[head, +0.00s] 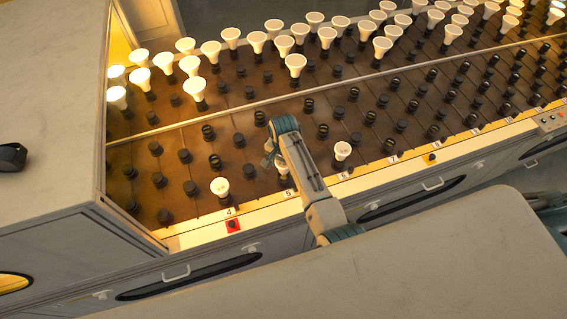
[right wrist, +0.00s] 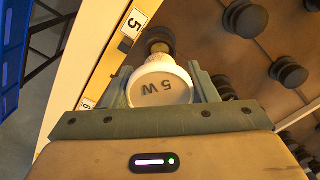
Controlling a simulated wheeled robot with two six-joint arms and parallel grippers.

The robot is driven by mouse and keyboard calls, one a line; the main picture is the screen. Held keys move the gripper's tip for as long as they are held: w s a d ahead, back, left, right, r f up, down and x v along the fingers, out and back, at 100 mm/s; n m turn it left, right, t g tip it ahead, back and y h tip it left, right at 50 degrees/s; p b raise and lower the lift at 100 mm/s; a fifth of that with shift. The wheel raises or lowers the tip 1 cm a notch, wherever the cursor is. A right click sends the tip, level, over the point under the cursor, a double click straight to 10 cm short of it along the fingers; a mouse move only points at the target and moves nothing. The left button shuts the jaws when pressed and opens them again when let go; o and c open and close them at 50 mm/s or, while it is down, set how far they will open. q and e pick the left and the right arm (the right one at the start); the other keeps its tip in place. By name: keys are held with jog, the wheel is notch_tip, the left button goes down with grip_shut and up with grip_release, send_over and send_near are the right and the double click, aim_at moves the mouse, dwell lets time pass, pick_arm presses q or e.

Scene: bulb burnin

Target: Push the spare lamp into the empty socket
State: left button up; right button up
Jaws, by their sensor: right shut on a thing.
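My right gripper (head: 276,162) is over the front rows of the board, near the label 5. I cannot tell whether the lamp touches or sits in that socket. In the head view the lamp (head: 283,168) is mostly hidden by my arm. My left gripper is not in view.
White lamps stand in the front row near label 4 (head: 220,187) and label 6 (head: 342,151). Several lit lamps fill the back rows. Many dark sockets (head: 208,131) lie between. A red button (head: 233,225) sits on the front rail. A grey cabinet (head: 50,110) borders the left.

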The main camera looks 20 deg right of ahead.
jog(key=shift+f, duration=0.6)
jog(key=shift+f+b, duration=0.75)
jog(key=shift+f, duration=0.25)
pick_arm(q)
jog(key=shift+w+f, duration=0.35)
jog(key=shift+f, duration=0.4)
pick_arm(e)
jog(key=o, duration=1.1)
jog(key=shift+c, duration=0.2)
jog(key=shift+r, duration=0.1)
notch_tip(320, 180, up, 10)
jog(key=b, duration=0.2)
jog(key=shift+b, duration=0.3)
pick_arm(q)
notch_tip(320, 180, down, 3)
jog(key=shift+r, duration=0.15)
pick_arm(e)
jog(key=shift+r, duration=0.35)
